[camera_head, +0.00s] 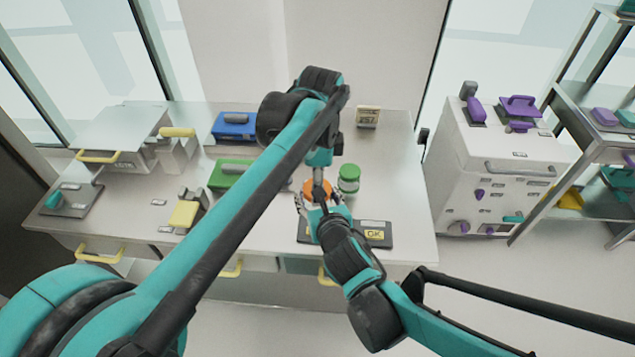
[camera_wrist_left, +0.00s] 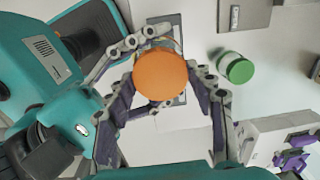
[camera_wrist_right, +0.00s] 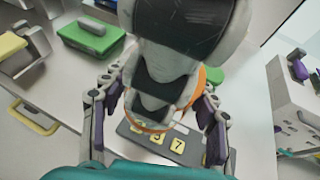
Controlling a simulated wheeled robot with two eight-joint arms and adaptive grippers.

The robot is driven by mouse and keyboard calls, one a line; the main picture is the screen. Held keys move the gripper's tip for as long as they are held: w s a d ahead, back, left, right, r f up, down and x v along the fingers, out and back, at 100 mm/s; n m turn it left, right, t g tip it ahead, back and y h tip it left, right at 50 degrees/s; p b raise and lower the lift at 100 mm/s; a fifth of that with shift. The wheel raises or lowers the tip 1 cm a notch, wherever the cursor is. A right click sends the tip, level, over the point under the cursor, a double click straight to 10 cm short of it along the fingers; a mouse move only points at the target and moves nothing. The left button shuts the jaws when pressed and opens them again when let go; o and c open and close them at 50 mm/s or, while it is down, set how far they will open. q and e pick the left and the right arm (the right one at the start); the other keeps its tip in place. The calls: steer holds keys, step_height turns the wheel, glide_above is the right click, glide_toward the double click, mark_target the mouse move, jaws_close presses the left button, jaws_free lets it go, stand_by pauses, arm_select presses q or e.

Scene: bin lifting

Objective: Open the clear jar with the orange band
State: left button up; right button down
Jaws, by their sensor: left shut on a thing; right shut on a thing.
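The jar's orange lid (camera_head: 316,190) shows near the front middle of the counter and fills the middle of the left wrist view (camera_wrist_left: 160,75). My left gripper (camera_head: 319,178) comes down from above and is shut on the lid. My right gripper (camera_head: 318,203) reaches in from the front, lower, and is shut on the jar. In the right wrist view the jar's orange band (camera_wrist_right: 150,128) shows between the fingers. My left gripper covers much of the jar there, and its clear body is mostly hidden.
A green-lidded jar (camera_head: 348,178) stands close to the right. A dark pad with yellow keys (camera_head: 376,236) lies in front. A green box (camera_head: 231,174), a blue box (camera_head: 235,126) and a yellow-topped block (camera_head: 186,213) stand left.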

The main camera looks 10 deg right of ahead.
arm_select(q)
steer(key=n, duration=0.3)
steer(key=shift+n, duration=0.4)
steer(key=n, duration=0.5)
steer(key=o, duration=1.3)
